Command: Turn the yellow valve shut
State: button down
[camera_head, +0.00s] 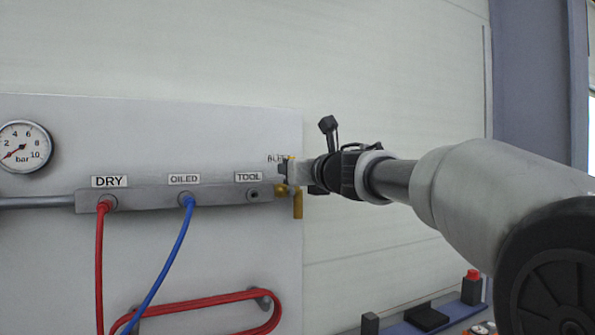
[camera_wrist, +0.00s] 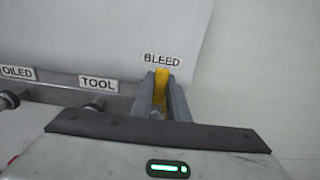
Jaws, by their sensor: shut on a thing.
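The yellow valve handle (camera_wrist: 161,76) stands between the two grey fingers of my gripper (camera_wrist: 161,88) in the wrist view, just below the BLEED label. My gripper is shut on it. In the head view my gripper (camera_head: 288,171) meets the right end of the manifold from the right and hides most of the handle. A brass-yellow fitting (camera_head: 297,205) shows just below my gripper and points down. The lower part of the valve is hidden behind the gripper body in the wrist view.
The grey manifold bar (camera_head: 150,198) has DRY, OILED and TOOL ports left of the valve. A red hose (camera_head: 99,260) and a blue hose (camera_head: 170,258) hang from it. A pressure gauge (camera_head: 24,146) is at far left. Bare wall lies right of the panel.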

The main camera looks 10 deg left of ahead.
jog(key=c, duration=1.7)
grip_release()
jog(key=shift+s, duration=0.1)
jog(key=v, duration=1.7)
jog(key=shift+s+d, duration=0.1)
jog(key=shift+d, duration=0.05)
